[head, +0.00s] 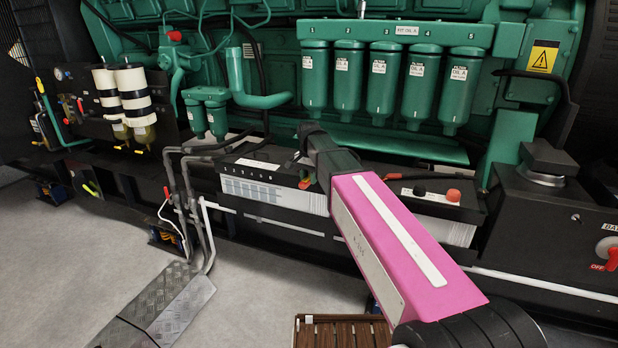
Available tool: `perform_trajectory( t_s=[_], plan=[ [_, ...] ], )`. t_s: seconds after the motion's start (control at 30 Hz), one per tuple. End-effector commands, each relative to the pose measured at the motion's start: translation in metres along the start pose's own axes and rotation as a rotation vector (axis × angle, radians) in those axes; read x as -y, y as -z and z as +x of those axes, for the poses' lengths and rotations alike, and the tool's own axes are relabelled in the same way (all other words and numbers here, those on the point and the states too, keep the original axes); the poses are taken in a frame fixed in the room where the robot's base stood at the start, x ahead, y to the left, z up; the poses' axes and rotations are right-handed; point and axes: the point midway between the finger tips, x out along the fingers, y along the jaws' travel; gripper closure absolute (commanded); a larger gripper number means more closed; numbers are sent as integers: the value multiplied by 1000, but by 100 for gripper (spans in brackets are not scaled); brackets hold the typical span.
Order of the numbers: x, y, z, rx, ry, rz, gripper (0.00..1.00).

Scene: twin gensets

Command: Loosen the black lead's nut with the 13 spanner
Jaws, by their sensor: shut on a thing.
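My gripper (305,142) is at the far end of my pink arm, over the right end of the left battery (270,195). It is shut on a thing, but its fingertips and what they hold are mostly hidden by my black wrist. I cannot make out the 13 spanner. The left battery has a grey-white case, a dark top and a red terminal (305,183) near my wrist. The right battery (458,233) shows a black terminal (420,190) and a red one (453,195). I cannot make out the black lead's nut.
Several green oil filters (390,80) hang above the batteries. Grey pipes (190,215) rise at the left. A black switch box (560,215) with a red handle stands at the right. A wooden slatted crate (340,333) is low in front. Bare floor (265,290) lies front left.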

Motion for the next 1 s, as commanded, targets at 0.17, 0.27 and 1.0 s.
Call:
perform_trajectory(
  t_s=[0.17,0.27,1.0],
  plan=[
    [0,0,1,3,-1,0,100],
    [0,0,1,3,-1,-1,100],
    [-24,2,0,1,-2,-165,100]
  ],
)
